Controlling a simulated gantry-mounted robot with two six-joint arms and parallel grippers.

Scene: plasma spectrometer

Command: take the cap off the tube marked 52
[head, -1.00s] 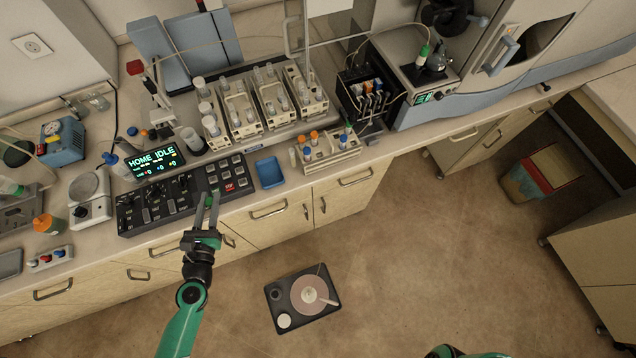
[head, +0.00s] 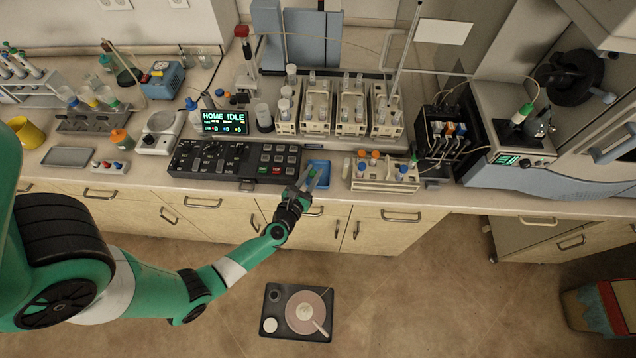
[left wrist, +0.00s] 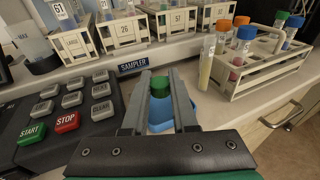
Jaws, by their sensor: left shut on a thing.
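My left gripper (head: 306,180) is shut on a small green cap, which shows between the fingertips in the left wrist view (left wrist: 160,86). It holds the cap over the small blue tray (head: 322,168), at the counter's front edge. No tube shows under the cap. A clear tube with pale yellowish contents and no coloured cap (left wrist: 206,62) stands at the left end of the white tube rack (left wrist: 268,76), which is also in the head view (head: 385,186). I cannot read a 52 on any tube. My right gripper is out of view.
The control panel (head: 235,160) lies left of the tray. Several numbered sample racks (head: 352,125) stand behind it. Orange-capped and blue-capped tubes stand in the white rack, close to my gripper's right. A black tray (head: 274,292) lies lower down, on the floor side.

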